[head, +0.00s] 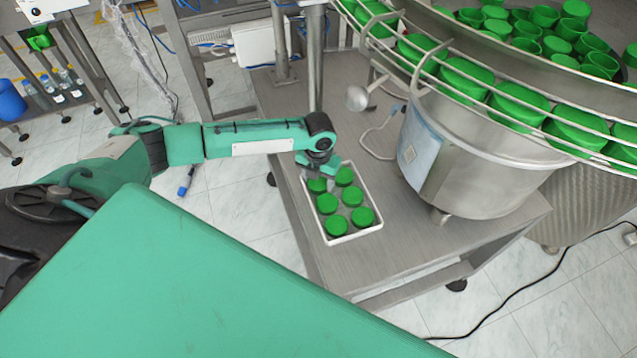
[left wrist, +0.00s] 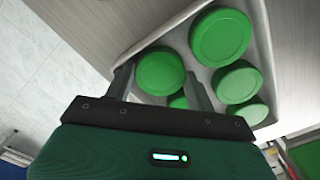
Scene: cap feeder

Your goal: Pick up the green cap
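Several round green caps sit in a white tray (head: 350,238) on the metal table. One green cap (head: 317,186) lies at the tray's far left corner, partly hidden by my left gripper (head: 323,177). My left gripper points down over this end of the tray. In the left wrist view, its two fingers (left wrist: 159,74) stand apart, with a green cap (left wrist: 160,70) showing between them. Gaps seem to show between cap and fingers; I cannot tell how deep they reach beside it. My right gripper is not in view.
A large metal bowl feeder (head: 470,165) stands right of the tray, with green caps on the ring above. A metal post (head: 315,60) rises behind the gripper. The table (head: 400,262) is bare in front of the feeder.

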